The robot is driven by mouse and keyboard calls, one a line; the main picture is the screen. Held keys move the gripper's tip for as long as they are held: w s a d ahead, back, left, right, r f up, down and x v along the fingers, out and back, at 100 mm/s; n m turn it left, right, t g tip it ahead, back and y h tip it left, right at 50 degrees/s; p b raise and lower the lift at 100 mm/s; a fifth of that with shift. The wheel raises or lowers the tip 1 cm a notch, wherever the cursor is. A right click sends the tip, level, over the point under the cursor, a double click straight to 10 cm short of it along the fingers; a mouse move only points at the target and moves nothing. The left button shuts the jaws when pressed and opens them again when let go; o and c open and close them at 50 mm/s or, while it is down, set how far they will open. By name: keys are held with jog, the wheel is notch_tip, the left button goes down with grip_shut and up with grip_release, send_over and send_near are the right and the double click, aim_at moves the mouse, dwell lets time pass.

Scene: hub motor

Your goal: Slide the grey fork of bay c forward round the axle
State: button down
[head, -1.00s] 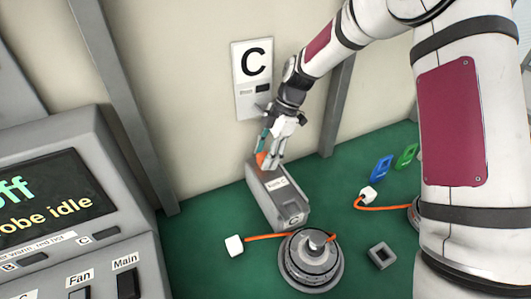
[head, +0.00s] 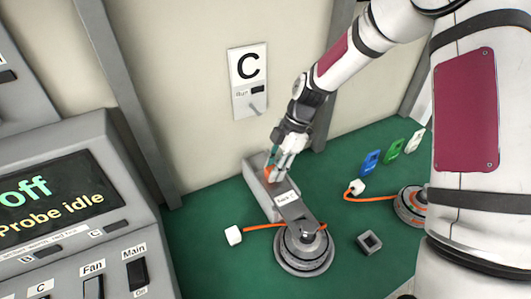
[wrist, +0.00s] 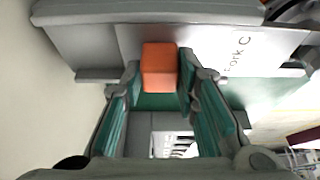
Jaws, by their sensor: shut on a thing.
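The grey fork of bay c (head: 293,205) lies flat on its grey housing (head: 254,178) and sticks out of the front over the hub motor (head: 303,257). Its front end reaches the axle (head: 309,229); I cannot tell how far its prongs go round it. The fork's orange handle (head: 268,173) stands up at the rear. My gripper (head: 271,168) is shut on this handle. In the wrist view the orange handle (wrist: 160,68) sits between the teal finger pads, with the "Fork C" label (wrist: 262,50) beside it.
An orange cable with a white plug (head: 234,235) lies left of the hub. A small square grey socket (head: 369,242) is on the green bench (head: 340,170) to the right. Blue (head: 370,162), green and white tags stand at the back right. A wall panel marked C (head: 248,80) is behind.

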aim_at(274, 187)
jog(key=shift+s+d+r+p, duration=0.1)
jog(key=shift+s+d+p, duration=0.15)
jog(key=shift+s, duration=0.4)
jog(key=shift+s+d+p, duration=0.2)
jog(key=shift+s+d, duration=0.05)
jog(key=shift+s, duration=0.35)
jog(key=shift+s+d, duration=0.1)
jog(key=shift+s, duration=0.05)
jog(key=c, duration=1.2)
grip_release()
jog(key=shift+s, duration=0.1)
jog(key=shift+c, duration=0.2)
jog(key=shift+w+d+r, duration=0.15)
jog(key=shift+w+r, duration=0.05)
jog(key=v, duration=1.1)
